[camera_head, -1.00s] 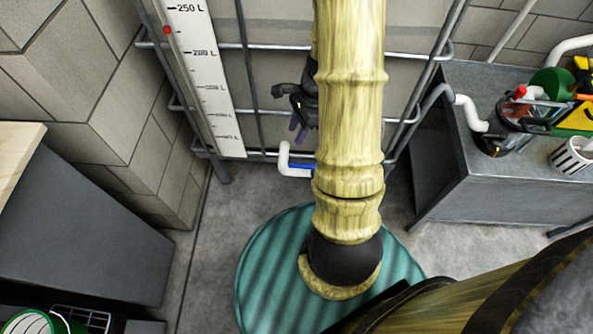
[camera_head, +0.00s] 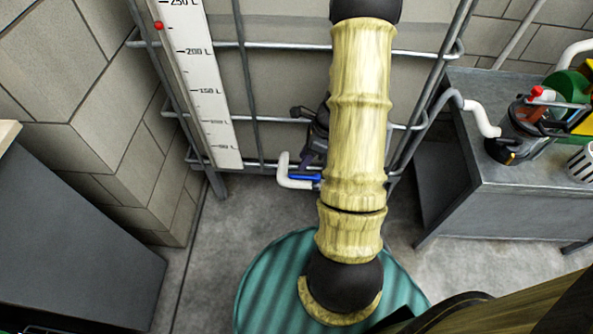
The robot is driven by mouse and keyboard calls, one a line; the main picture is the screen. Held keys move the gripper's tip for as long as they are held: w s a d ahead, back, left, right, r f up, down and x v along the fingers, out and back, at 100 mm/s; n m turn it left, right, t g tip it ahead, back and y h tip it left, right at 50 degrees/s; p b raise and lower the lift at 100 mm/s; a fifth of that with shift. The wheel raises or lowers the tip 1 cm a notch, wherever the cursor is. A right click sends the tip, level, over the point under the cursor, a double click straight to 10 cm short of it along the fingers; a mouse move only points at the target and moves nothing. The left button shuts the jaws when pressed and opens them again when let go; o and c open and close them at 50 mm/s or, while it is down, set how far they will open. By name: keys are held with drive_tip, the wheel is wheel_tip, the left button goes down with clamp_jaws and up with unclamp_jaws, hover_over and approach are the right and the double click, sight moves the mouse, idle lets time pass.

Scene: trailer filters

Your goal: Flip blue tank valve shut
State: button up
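The tank (camera_head: 275,70) is a pale grey container in a metal pipe cage at the back. A blue valve handle (camera_head: 304,177) lies along a white bent outlet pipe (camera_head: 286,170) low at the tank's front, left of my arm. My yellow-and-black arm covers the right part of the valve area. My gripper (camera_head: 314,150) is dark and sits partly behind my arm, just above the blue handle. Its fingers point down, and a purplish part shows near them. I cannot tell whether it touches the handle or whether its fingers are open.
A level scale (camera_head: 208,80) with a red marker stands at the tank's left. A grey metal bench (camera_head: 500,160) with a pump (camera_head: 530,125) and white pipes is at the right. A dark cabinet (camera_head: 70,250) is at the left.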

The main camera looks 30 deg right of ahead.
sight(304, 177)
drive_tip(key=b+x, duration=0.2)
drive_tip(key=x, duration=0.4)
drive_tip(key=shift+f, duration=0.25)
drive_tip(key=shift+a, duration=0.1)
drive_tip(key=shift+r, duration=0.1)
drive_tip(key=shift+c, duration=0.3)
clamp_jaws()
